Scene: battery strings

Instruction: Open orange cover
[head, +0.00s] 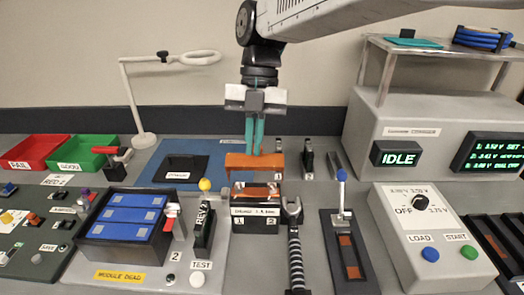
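My gripper (254,152) points straight down over the cover with two teal fingers. The fingers are close together with a narrow gap, and their tips meet the cover's upper edge in the picture. I cannot tell whether they touch it, grip it or stand behind it.
A blue module (125,215) in a black tray is at left, beside a yellow-knobbed switch (205,185). A wrench-like tool (294,240) and a blue-knobbed lever (342,176) stand close at right. A grey tester (430,235) is further right. Red and green bins (92,143) are at back left.

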